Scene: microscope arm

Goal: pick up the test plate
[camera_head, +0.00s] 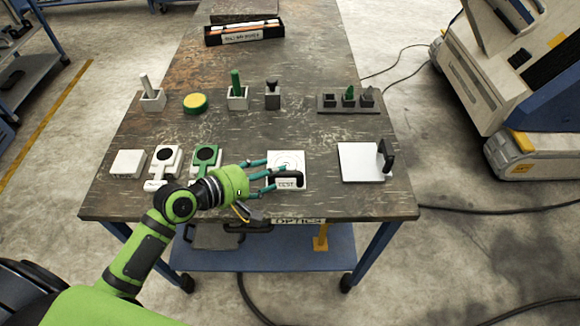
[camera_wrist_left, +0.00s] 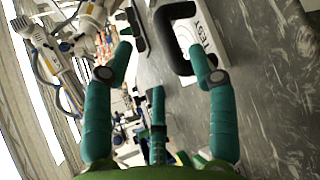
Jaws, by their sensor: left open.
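The test plate (camera_head: 287,158) is a white square block with circle markings and the label TEST, near the table's front edge in the head view. A black handle (camera_head: 290,181) stands at its front. My left gripper (camera_head: 269,174) reaches in from the left, with its teal fingers spread at the plate's left side. In the left wrist view, the handle (camera_wrist_left: 163,42) lies ahead, between the open fingers of the gripper (camera_wrist_left: 160,52), and the white plate (camera_wrist_left: 208,28) shows behind the right finger. Contact with the handle cannot be told. My right gripper is out of view.
To the left on the table (camera_head: 230,135) stand a white block (camera_head: 127,163), a white piece (camera_head: 165,160) and a green piece (camera_head: 206,158). A white plate with a black upright (camera_head: 360,160) stands at right. Several small parts line the middle; a box (camera_head: 245,32) is farther back.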

